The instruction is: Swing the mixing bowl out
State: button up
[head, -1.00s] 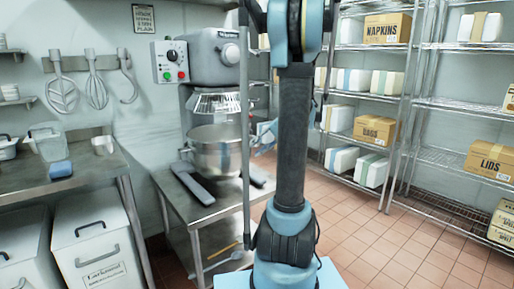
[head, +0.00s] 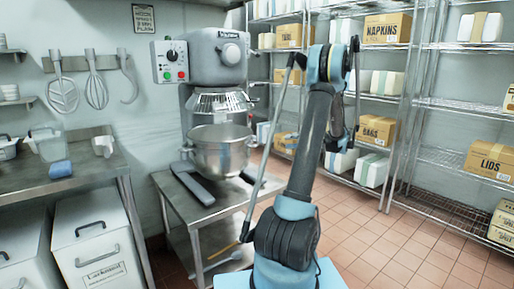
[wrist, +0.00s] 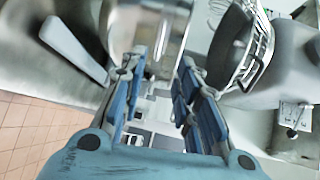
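The steel mixing bowl (head: 218,152) sits upright on the stand mixer (head: 212,65), below its wire guard (head: 220,101). In the wrist view the bowl (wrist: 148,28) is beyond my fingertips at the top, with the guard (wrist: 258,50) to its right. My gripper (wrist: 160,72) is open, its two blue-padded fingers apart with nothing clearly held between them. Whether a fingertip touches the bowl I cannot tell. My gripper is not clearly visible in the head view, where my arm stands right of the mixer.
The mixer stands on a low steel table (head: 205,209). A steel counter (head: 90,178) with white bins (head: 92,235) beneath is at left. Wire shelves with boxes (head: 387,28) line the right wall. The tiled floor (head: 375,235) between is clear.

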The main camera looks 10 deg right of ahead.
aim_at(258, 143)
jog(key=x, duration=1.7)
jog(key=shift+w, duration=0.1)
jog(key=shift+c, duration=0.3)
jog(key=shift+f, duration=0.1)
grip_shut()
